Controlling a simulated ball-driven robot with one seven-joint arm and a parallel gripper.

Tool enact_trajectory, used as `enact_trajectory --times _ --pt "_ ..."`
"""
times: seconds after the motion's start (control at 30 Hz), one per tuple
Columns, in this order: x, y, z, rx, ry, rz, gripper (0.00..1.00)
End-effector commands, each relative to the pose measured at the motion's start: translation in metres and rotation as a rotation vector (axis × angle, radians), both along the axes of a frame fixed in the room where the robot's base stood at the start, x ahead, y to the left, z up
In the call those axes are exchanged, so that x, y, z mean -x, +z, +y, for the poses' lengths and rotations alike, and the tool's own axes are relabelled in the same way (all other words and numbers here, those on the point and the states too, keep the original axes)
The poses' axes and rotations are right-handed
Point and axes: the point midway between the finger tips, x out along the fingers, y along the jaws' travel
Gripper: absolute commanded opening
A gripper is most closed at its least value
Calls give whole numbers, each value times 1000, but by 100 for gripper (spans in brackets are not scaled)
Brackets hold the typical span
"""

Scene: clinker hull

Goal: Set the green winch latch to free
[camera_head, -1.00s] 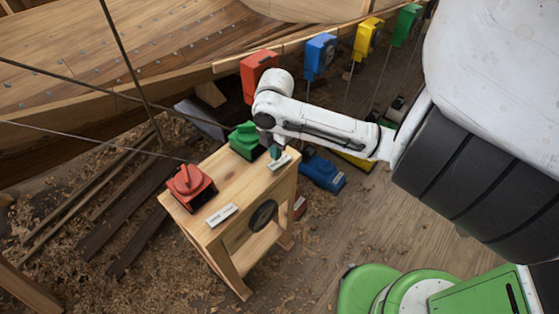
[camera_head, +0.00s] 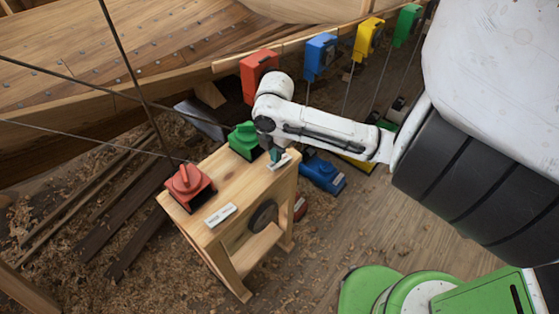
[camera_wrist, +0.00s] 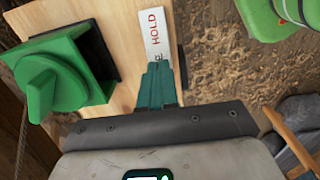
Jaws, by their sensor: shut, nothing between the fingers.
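The green winch latch (camera_head: 244,139) is a green box with a raised pointed knob at the far end of the wooden bench. In the wrist view the green latch (camera_wrist: 62,80) is at the left, with its knob in full sight. My gripper (camera_head: 275,156) is shut and empty, just right of the latch and apart from it. In the wrist view my gripper's teal fingertips (camera_wrist: 158,72) are over the lower part of a white label plate (camera_wrist: 155,40). The plate reads HOLD in red; its other lettering is mostly hidden by the fingers.
A red latch (camera_head: 188,186) and another label plate (camera_head: 220,215) are on the near part of the wooden bench (camera_head: 235,180). A blue winch (camera_head: 323,175) stands on the floor to the right. Red, blue, yellow and green boxes line the hull's edge. Thin ropes cross at the left.

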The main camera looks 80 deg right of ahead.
Motion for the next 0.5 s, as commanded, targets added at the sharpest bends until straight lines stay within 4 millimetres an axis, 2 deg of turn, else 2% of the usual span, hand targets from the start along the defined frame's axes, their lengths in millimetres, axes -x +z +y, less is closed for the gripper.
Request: enact_trajectory --times 0.5 --pt "0 -8 0 0 0 0 0"
